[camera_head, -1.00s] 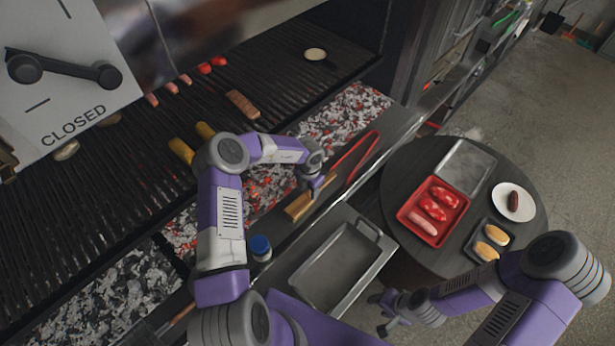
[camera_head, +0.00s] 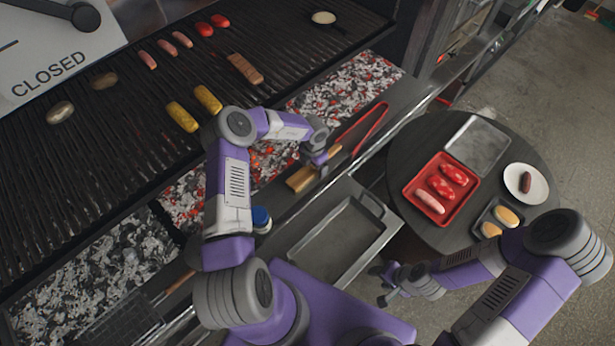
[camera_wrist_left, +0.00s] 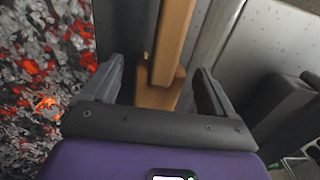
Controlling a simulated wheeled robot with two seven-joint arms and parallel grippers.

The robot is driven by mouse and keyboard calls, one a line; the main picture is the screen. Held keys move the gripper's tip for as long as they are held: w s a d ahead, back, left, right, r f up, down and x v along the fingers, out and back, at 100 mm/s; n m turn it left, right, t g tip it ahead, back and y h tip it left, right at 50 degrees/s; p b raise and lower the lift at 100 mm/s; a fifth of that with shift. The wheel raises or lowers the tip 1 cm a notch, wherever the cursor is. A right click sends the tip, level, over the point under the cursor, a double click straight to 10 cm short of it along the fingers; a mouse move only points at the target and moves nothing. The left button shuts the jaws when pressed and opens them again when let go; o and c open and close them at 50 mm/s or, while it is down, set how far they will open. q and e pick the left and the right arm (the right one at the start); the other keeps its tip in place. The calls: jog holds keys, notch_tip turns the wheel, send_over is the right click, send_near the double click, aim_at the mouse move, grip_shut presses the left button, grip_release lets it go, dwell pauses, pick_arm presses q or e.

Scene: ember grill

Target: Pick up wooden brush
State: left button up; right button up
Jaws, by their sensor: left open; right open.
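The wooden brush (camera_head: 301,179) lies on the metal ledge between the coals and the metal tray. In the left wrist view the brush (camera_wrist_left: 168,50) runs up between the fingers, with a wider block at its lower end. My left gripper (camera_head: 319,167) is over the brush. Its two fingers stand open on either side of the wood in the left wrist view (camera_wrist_left: 158,85), with gaps on both sides. My right gripper (camera_head: 381,284) is open and empty, low beside the metal tray, away from the brush.
Red tongs (camera_head: 366,126) lie on the ledge just right of the brush. Glowing coals (camera_head: 340,95) lie behind it. A blue-capped jar (camera_head: 261,219) stands left, near my arm. The metal tray (camera_head: 335,240) is in front. A round table (camera_head: 408,150) with food trays is at right.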

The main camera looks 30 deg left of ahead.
pick_arm(q)
jog(key=c, duration=1.4)
notch_tip(320, 180, up, 18)
